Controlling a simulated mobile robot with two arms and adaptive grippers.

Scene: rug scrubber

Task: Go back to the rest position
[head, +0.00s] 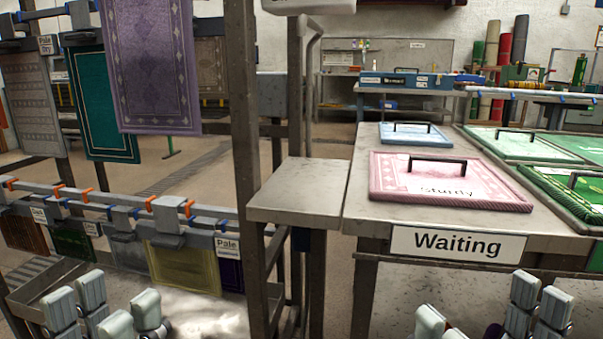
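My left gripper (105,308) shows at the lower left. Its pale padded fingers stand apart with nothing seen between them, in front of the low hanging rail. My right gripper (489,314) shows at the bottom right, below the "Waiting" sign. Its fingers are wide apart, and no object shows between them; its lower part is cut off by the picture edge. Neither gripper is seen touching a rug or the table.
A purple rug (150,65) hangs left, above a rail with smaller rugs.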

